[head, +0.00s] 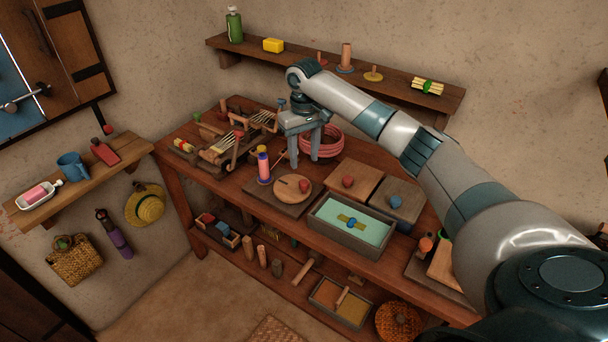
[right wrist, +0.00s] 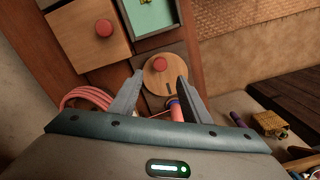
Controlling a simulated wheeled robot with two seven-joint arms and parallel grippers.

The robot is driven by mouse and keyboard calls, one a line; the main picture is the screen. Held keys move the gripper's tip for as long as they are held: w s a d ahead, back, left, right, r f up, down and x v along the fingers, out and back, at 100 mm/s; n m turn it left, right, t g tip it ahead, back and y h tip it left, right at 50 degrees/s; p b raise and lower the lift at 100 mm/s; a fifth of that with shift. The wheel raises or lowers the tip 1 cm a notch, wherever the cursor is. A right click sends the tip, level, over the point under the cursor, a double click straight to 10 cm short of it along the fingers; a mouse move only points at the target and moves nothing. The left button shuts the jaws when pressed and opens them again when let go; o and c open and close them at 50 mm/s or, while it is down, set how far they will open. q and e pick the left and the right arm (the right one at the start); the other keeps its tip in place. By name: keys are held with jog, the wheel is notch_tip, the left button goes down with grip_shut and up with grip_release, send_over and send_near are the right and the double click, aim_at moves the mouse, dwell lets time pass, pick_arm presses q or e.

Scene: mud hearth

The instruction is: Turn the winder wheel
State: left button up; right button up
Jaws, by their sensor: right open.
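The winder wheel (head: 290,193) is a round, flat wooden disc on a dark board on the workbench. A red knob (head: 304,186) stands on it off centre. In the right wrist view the wheel (right wrist: 153,84) and its knob (right wrist: 160,64) lie ahead, between the fingertips in the picture. A spool of pink and purple thread (head: 263,165) stands upright at the left of the board. My right gripper (head: 305,160) is open and empty, pointing down, behind the wheel and apart from the knob. My left gripper is out of view.
A coil of pink rope (head: 332,143) lies behind my right gripper. A wooden box with a red knob (head: 348,182), a grey box with a blue knob (head: 396,202) and a green-lined tray (head: 320,226) are to the right. A wooden frame device (head: 222,150) stands left.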

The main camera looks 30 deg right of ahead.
aim_at(304, 182)
notch_tip(304, 182, down, 9)
jog(key=shift+r+p, duration=0.1)
jog(key=shift+p, duration=0.85)
jog(key=c, duration=1)
